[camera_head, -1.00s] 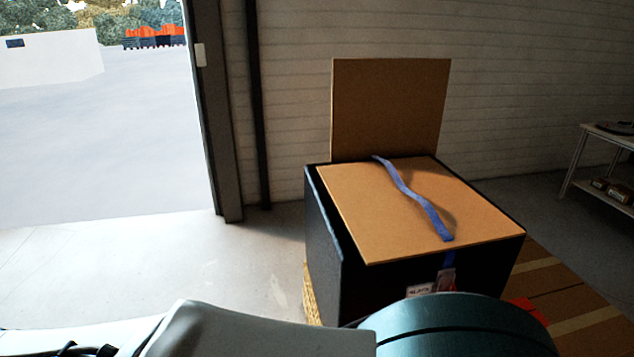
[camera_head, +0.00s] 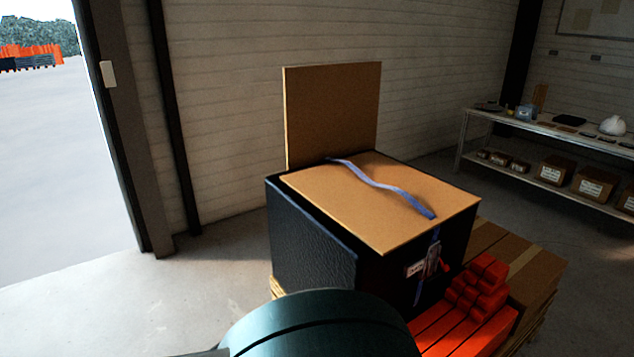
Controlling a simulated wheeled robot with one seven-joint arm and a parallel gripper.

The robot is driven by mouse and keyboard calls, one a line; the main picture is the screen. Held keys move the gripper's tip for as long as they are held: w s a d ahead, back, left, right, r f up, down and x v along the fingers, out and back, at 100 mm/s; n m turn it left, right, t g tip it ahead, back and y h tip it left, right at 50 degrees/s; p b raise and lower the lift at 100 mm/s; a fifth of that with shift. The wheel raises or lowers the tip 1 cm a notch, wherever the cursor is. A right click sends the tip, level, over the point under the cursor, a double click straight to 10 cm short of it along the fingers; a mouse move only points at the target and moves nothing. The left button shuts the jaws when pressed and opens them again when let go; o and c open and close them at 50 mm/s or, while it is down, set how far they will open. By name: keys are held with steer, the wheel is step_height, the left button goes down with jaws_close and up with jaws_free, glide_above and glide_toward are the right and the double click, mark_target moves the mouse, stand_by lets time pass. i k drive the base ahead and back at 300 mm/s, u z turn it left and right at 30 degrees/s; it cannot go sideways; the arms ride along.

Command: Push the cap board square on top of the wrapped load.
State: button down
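The cap board (camera_head: 365,215) is a flat tan sheet on top of the wrapped load (camera_head: 322,237), a black-wrapped block. The board sits turned or shifted: a strip of black top shows along its left edge, and its near corner reaches the load's near edge. A blue strap (camera_head: 385,187) lies loosely across the board and hangs down the right-hand face. My gripper is not in view; only a teal rounded part of my arm shows at the bottom, in front of the load.
An upright tan board (camera_head: 332,115) stands behind the load. Orange-red pieces (camera_head: 478,290) and cartons (camera_head: 535,262) lie at the right. A shelf table (camera_head: 545,130) stands at the back right. Open floor (camera_head: 190,290) lies left, by the doorway.

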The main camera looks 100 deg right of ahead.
mark_target(382, 218)
steer(key=z, duration=2.05)
steer(key=i, duration=2.35)
steer(key=z, duration=3.2)
steer(key=i, duration=1.05)
